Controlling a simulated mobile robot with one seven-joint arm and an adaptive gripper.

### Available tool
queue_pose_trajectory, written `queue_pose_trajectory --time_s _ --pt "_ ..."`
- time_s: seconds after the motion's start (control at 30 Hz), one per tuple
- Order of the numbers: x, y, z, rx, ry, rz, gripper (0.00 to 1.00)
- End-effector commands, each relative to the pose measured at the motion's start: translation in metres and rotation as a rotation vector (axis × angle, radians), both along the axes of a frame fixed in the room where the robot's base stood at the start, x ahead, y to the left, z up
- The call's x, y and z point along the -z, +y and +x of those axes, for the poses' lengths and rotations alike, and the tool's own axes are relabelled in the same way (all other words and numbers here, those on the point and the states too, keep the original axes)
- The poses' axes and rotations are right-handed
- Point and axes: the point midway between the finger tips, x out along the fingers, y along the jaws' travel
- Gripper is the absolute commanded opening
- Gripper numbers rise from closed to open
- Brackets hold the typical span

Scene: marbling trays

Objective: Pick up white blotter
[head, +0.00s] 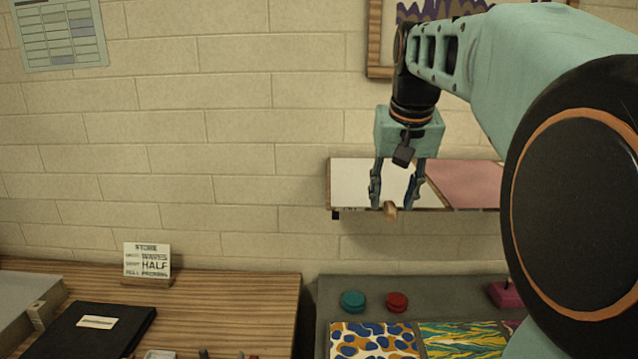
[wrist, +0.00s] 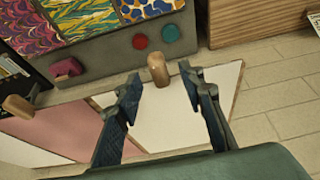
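The white blotter (head: 350,185) looks like a flat white panel on the wall shelf, beside a pink panel (head: 465,180). It also shows in the wrist view (wrist: 175,125), below and between my fingers. A rounded wooden knob (head: 390,211) stands at its front edge; the wrist view shows this knob (wrist: 158,70) too. My gripper (head: 393,200) points down over the white panel with its fingers apart. In the wrist view, the knob lies just past the gap between my fingertips (wrist: 160,84). Nothing is held. I cannot tell whether a finger touches the panel.
A second wooden knob (wrist: 20,108) is by the pink panel. Below the shelf, a grey bench holds a teal disc (head: 353,301), a red disc (head: 397,302) and patterned sheets (head: 372,341). A wooden table (head: 230,300) with a sign (head: 147,260) stands left. The brick wall is close behind.

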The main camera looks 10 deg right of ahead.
Motion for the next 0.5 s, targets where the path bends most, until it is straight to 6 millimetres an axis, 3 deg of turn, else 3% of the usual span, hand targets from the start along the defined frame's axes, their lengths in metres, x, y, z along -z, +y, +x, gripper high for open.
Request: queue_pose_trajectory --time_s 0.13,0.37,0.5 --pt "0.014 -0.0019 0.0046 0.001 0.001 0.0 0.36" --pt "0.0155 -0.0021 0.0059 0.001 -0.001 -0.001 0.36" --pt "0.0155 -0.0021 0.0058 0.002 -0.001 0.0 0.23"
